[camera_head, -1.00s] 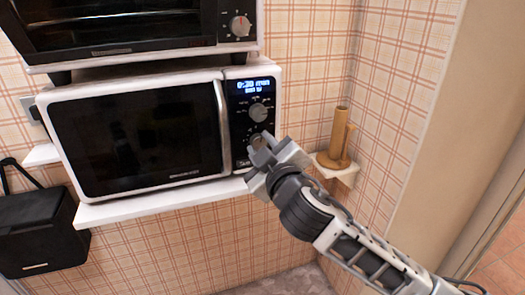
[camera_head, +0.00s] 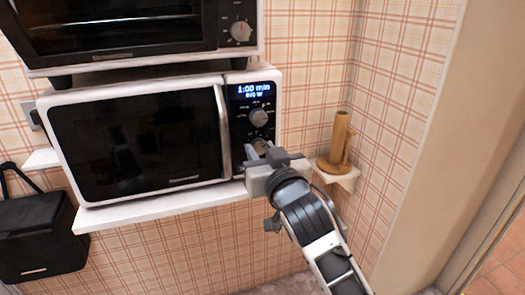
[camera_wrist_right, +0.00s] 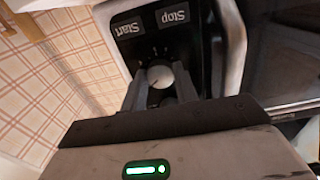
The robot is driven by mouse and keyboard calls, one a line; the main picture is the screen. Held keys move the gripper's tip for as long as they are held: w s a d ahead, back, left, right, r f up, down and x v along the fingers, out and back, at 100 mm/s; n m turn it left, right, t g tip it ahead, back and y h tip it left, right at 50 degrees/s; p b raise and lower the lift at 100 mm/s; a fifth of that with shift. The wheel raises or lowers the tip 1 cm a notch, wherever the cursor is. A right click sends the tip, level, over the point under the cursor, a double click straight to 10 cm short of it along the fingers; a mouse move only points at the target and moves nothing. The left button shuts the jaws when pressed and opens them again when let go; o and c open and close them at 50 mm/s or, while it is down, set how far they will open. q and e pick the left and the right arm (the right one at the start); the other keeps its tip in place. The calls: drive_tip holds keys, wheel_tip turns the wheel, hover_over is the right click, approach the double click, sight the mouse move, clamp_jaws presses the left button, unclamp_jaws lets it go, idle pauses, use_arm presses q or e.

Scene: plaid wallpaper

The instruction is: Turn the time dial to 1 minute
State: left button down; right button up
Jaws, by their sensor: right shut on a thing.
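The microwave (camera_head: 135,140) stands on a white shelf, its door shut. Its display (camera_head: 254,91) reads 1:00 min. An upper dial (camera_head: 259,117) sits below the display. The lower dial (camera_head: 261,145) is partly hidden by my right gripper (camera_head: 262,152). In the right wrist view the right gripper (camera_wrist_right: 161,88) has its two fingers on either side of the pale lower dial (camera_wrist_right: 160,74), shut on it. Start and Stop buttons show upside down beyond the dial there. My left gripper is not in view.
A toaster oven (camera_head: 125,35) stands on top of the microwave. A wooden holder (camera_head: 336,142) stands on a small corner shelf (camera_head: 345,178) right of my right gripper. A black box (camera_head: 38,230) hangs at the lower left.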

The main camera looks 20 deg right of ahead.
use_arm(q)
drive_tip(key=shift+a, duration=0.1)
use_arm(e)
drive_tip(key=shift+r, duration=0.15)
idle(0.3)
drive_tip(key=o, duration=1)
drive_tip(key=shift+c, duration=0.2)
